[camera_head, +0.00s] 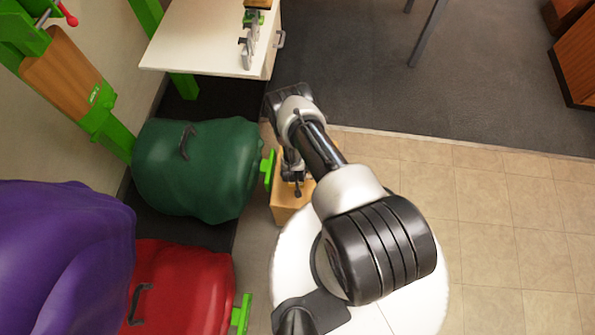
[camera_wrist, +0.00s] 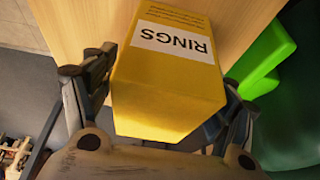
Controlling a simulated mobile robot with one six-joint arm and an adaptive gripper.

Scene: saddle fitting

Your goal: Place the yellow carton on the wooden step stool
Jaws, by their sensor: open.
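The yellow carton (camera_wrist: 170,85), with a white label reading RINGS, is in the wrist view, resting on or just above a light wooden surface. This surface appears to be the top of the wooden step stool (camera_wrist: 75,25). My gripper (camera_wrist: 168,82) is open, with one finger on each side of the carton; I cannot tell whether either finger touches it. In the head view, the wooden step stool (camera_head: 288,208) shows below my gripper (camera_head: 296,188), partly covered by my arm. I cannot make out the carton there.
Green (camera_head: 200,170), red (camera_head: 180,285) and purple (camera_head: 60,260) covered saddles hang at the left. A green bracket end (camera_head: 268,168) lies close to my gripper; green parts also show in the wrist view (camera_wrist: 265,60). A white table (camera_head: 205,45) stands behind. Tiled floor at right is clear.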

